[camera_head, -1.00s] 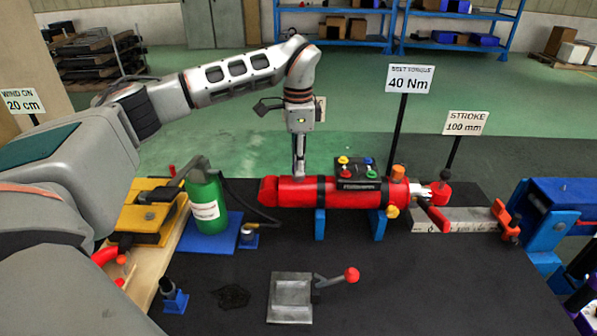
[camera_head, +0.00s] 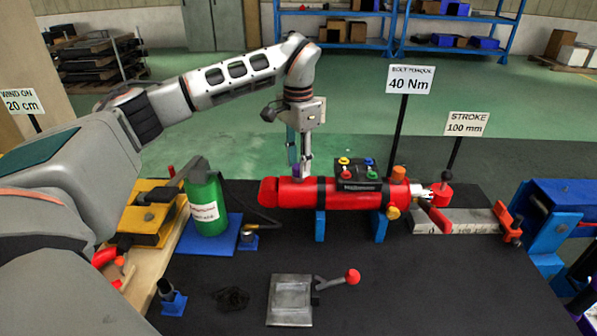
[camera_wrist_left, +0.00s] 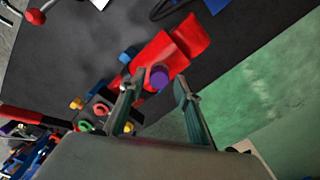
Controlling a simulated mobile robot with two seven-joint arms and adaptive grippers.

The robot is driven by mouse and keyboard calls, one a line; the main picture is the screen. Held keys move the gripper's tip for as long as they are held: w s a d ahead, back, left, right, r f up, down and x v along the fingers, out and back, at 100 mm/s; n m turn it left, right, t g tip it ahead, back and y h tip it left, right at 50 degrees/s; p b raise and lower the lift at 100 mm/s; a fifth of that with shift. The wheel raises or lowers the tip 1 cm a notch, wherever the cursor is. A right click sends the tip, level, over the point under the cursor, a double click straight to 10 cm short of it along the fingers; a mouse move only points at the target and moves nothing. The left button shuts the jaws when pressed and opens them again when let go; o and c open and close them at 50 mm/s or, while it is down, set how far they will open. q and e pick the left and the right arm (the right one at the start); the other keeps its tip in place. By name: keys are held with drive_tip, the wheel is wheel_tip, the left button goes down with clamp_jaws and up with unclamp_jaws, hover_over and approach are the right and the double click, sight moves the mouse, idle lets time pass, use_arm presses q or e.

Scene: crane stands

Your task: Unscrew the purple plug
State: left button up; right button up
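The purple plug (camera_head: 295,170) stands on top of the red cylinder (camera_head: 330,193), near its left end. In the left wrist view the round purple plug (camera_wrist_left: 159,77) shows between the fingertips. My left gripper (camera_head: 299,160) points down over the plug from above. In the left wrist view my left gripper (camera_wrist_left: 156,90) is open, one finger on each side of the plug, with gaps showing. I cannot tell how far the tips reach down beside it. My right gripper is in neither view.
The black block with coloured knobs (camera_head: 357,174) stands close to the right of my gripper. A green bottle (camera_head: 208,204) stands left of the cylinder. A metal plate with a red-knobbed lever (camera_head: 290,300) lies in front. Blue supports (camera_head: 320,226) hold the cylinder.

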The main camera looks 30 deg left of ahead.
use_arm(q)
drive_tip(key=shift+f, duration=0.1)
drive_tip(key=shift+c, duration=0.9)
